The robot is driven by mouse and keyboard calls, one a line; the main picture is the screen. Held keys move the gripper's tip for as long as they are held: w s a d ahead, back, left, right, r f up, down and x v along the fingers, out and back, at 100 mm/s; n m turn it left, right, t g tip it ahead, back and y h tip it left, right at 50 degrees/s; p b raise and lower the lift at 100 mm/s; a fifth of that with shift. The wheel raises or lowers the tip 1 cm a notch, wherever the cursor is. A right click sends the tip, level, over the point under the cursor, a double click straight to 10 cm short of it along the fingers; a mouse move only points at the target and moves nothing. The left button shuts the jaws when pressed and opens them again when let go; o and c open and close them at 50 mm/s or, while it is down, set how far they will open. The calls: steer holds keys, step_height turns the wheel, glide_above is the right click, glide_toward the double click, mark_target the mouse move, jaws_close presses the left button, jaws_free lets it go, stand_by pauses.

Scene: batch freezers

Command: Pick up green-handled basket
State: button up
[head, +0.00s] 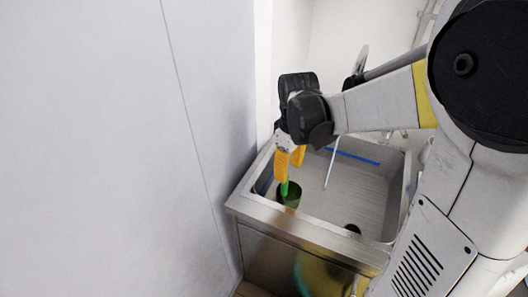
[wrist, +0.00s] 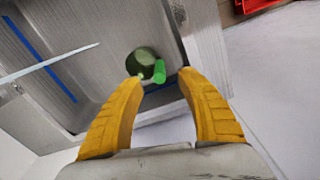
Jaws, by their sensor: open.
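The basket (head: 291,199) is a small dark round vessel with a bright green handle (head: 284,188). It sits in the near left corner of a metal sink (head: 315,211). In the wrist view the basket (wrist: 141,59) is ahead of my fingers, and its green handle (wrist: 159,72) points toward the gap between them. My gripper (head: 287,172) has yellow fingers and hangs just above the handle. In the wrist view the gripper (wrist: 160,78) is open, with its fingertips on either side of the handle. I cannot tell whether either finger touches it.
A large pale panel (head: 110,150) stands close on the left of the sink. A thin white rod (head: 331,165) and a blue strip (head: 352,156) show in the sink. A red object (wrist: 258,5) is at the wrist view's top right.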

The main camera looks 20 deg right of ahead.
mark_target(284, 192)
steer(key=shift+w+d+f, duration=0.15)
steer(key=shift+f, duration=0.3)
step_height(284, 192, down, 6)
steer(key=shift+r+b, duration=0.15)
steer(key=shift+b, duration=1.05)
steer(key=f+b, duration=0.2)
steer(key=f, duration=0.1)
steer(key=f+b, duration=0.1)
steer(key=f, duration=0.1)
steer(key=shift+w+a+f, duration=0.15)
steer(key=shift+w+a, duration=0.1)
steer(key=shift+w, duration=0.1)
jaws_close()
